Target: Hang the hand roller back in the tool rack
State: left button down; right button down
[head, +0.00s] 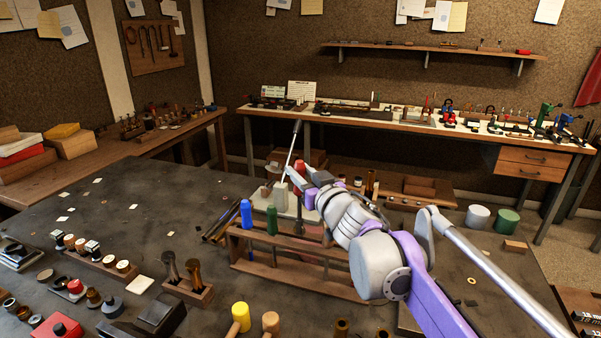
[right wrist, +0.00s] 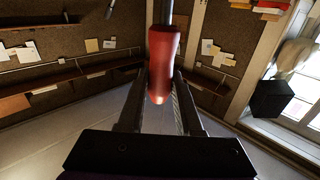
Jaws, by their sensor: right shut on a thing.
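My right gripper (head: 302,175) is shut on the red handle of the hand roller (right wrist: 164,65), above the far side of the wooden tool rack (head: 245,258). In the right wrist view the red handle stands between the two fingers (right wrist: 160,108), and a grey shaft runs from it out of the top of the picture. In the head view only a little of the red handle (head: 299,168) shows; the gripper hides much of it. The roller's working end cannot be made out. A blue handle (head: 246,214) and a green handle (head: 271,220) stand upright at the rack's left end. My left gripper is out of view.
My right arm covers the rack's right part. In front stand a small wooden block with two dark-handled tools (head: 196,275) and a yellow-headed mallet (head: 240,315). Several small parts crowd the bench's left front. The bench's left middle is mostly clear apart from paper scraps.

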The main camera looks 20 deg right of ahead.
aim_at(301, 222)
jog(key=shift+f+b, duration=1.2)
jog(key=shift+f, duration=0.9)
dwell(0.4)
jog(key=shift+f+b, duration=2.7)
jog(key=shift+f, duration=1.95)
jog(key=c, duration=0.5)
grip_release()
jog(key=shift+s, duration=0.1)
jog(key=s+d, duration=0.2)
jog(key=s, duration=0.8)
jog(key=shift+s+p, duration=0.2)
jog(key=shift+p, duration=0.15)
